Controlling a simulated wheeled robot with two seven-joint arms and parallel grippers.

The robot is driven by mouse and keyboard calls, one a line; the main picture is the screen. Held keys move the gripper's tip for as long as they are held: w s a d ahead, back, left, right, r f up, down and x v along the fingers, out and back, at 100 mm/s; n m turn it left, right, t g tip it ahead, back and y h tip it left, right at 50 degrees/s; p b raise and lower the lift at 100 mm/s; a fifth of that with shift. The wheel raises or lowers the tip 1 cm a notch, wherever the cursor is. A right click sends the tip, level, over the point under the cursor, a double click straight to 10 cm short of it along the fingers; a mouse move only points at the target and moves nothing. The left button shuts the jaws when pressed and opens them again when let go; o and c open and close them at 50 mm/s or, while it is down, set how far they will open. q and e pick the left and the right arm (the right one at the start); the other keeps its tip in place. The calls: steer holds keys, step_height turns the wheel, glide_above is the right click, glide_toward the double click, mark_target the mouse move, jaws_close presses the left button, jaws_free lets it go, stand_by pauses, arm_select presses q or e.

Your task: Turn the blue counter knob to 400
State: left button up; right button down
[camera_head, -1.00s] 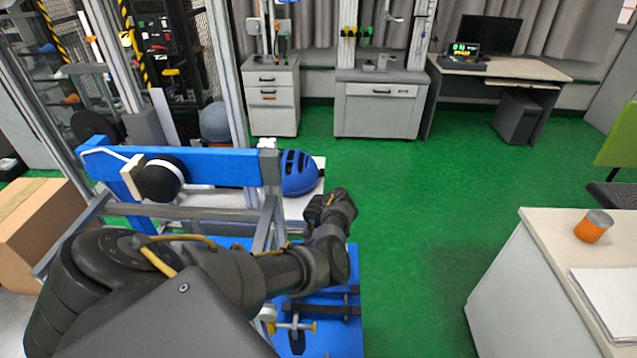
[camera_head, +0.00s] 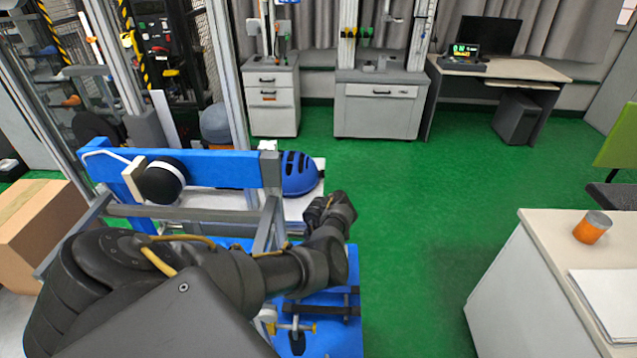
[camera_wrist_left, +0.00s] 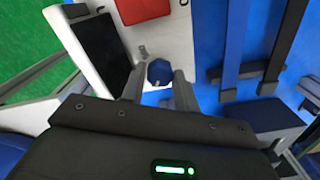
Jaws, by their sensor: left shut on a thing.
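The blue knob (camera_wrist_left: 159,72) shows in the left wrist view as a small faceted knob on a white panel (camera_wrist_left: 172,40). My left gripper (camera_wrist_left: 159,84) has a grey finger on each side of the knob and is shut on it. A dark rectangular screen (camera_wrist_left: 103,52) lies left of the knob; I cannot read any number on it. In the head view my left arm reaches in from the lower left, and the knob and fingertips cannot be made out. My right gripper is not in view.
A red patch (camera_wrist_left: 140,9) is on the panel above the knob. A blue helmet (camera_head: 299,173) sits by the tower's blue crossbar (camera_head: 222,169). A white counter (camera_head: 545,290) with an orange cup (camera_head: 592,227) stands at the right. Green floor (camera_head: 420,200) is clear between.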

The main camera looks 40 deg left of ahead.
arm_select(q)
steer(key=shift+r+m+p, duration=0.3)
steer(key=shift+m+p, duration=0.8)
steer(key=m+p, duration=0.2)
steer(key=shift+m, duration=0.4)
steer(key=m+p, duration=0.2)
steer(key=m, duration=0.2)
steer(key=shift+a+f+p, duration=0.1)
steer(key=shift+p, duration=0.2)
steer(key=shift+w+f+m+p, duration=0.1)
steer(key=shift+m+p, duration=0.35)
steer(key=shift+m, duration=0.55)
steer(key=o, duration=1)
steer(key=shift+f, duration=0.1)
steer(key=shift+c, duration=0.2)
step_height(320, 180, up, 11)
steer(key=p, duration=0.4)
